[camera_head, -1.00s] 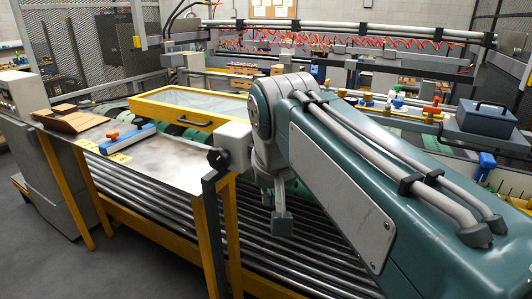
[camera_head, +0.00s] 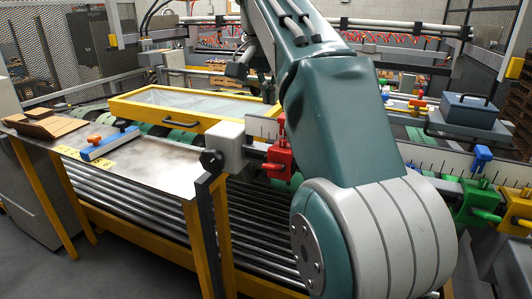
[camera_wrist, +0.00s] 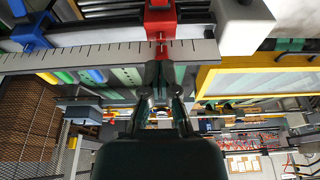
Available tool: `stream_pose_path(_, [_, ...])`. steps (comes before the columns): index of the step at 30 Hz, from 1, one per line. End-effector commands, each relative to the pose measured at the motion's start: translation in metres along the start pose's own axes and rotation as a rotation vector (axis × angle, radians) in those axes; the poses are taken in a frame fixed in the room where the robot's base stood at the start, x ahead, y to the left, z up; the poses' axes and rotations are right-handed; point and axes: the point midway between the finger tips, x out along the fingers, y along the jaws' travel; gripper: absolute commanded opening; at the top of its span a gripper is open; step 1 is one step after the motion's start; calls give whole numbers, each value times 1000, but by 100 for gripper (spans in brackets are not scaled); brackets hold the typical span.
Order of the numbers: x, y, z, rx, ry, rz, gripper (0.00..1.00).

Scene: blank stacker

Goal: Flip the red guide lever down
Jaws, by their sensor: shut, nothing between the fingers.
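The red guide lever block (camera_head: 279,150) sits on the ruled rail beside a white-grey end block, with a small red knob (camera_head: 270,167) low on its left side. Whether the lever is up or down is unclear. The red block (camera_wrist: 160,20) also shows at the top centre of the wrist view, on the far side of the ruler edge. My gripper (camera_wrist: 159,72) is shut and empty in the wrist view, its fingertips just below the ruler and in line with the red block. A gap or contact there cannot be told. In the head view my arm rises above the red block.
A yellow-framed clear cover (camera_head: 190,103) lies left of the red block. A metal side table (camera_head: 150,165) holds a blue bar with an orange knob (camera_head: 110,142). Blue (camera_head: 481,156), green (camera_head: 478,200) and yellow (camera_head: 518,212) guides stand on the right. Rollers run below.

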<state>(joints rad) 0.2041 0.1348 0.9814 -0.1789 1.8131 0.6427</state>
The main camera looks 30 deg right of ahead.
Motion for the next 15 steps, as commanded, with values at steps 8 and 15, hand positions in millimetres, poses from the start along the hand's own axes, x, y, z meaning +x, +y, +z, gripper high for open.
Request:
stream_pose_path(8, [0,-1,1,1,1,1,0])
stream_pose_path(15, [15,0,1,0,-2,3,0])
